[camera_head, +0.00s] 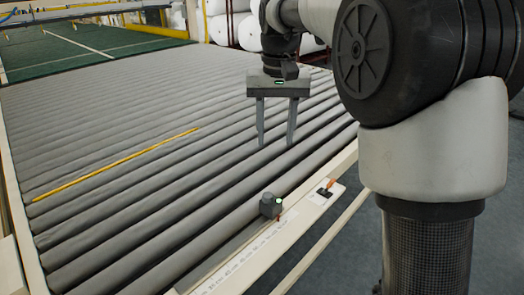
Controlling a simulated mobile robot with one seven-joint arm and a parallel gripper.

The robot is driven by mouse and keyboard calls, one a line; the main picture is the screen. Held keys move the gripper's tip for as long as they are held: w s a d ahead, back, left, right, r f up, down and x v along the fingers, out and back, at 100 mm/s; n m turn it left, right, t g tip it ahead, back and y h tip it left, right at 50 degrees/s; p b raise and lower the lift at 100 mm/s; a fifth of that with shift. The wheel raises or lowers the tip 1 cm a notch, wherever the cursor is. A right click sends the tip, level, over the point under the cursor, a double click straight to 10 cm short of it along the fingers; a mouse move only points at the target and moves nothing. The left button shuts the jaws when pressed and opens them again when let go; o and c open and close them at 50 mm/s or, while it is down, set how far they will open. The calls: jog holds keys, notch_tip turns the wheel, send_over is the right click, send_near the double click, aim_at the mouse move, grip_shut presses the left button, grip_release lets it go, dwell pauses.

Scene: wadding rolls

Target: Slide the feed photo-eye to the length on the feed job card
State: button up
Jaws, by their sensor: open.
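My gripper (276,145) points down above the grey rollers, up and slightly right of the photo-eye in the picture. Its two fingers are apart with nothing between them. A small white plate (326,193) with a black and orange part lies on the rail right of the photo-eye. I cannot make out a job card.
A green belt surface (80,45) lies beyond. My arm blocks the right side.

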aim_at(268, 194)
jog(key=shift+g, duration=0.3)
jog(key=f+b, duration=0.1)
jog(key=f, duration=0.5)
jog(key=w+a+f+b, duration=0.1)
jog(key=f, duration=0.6)
jog(key=w+f+b, duration=0.1)
jog(key=f, duration=0.5)
jog(key=shift+a+f, duration=0.25)
jog(key=shift+f, duration=0.15)
grip_shut()
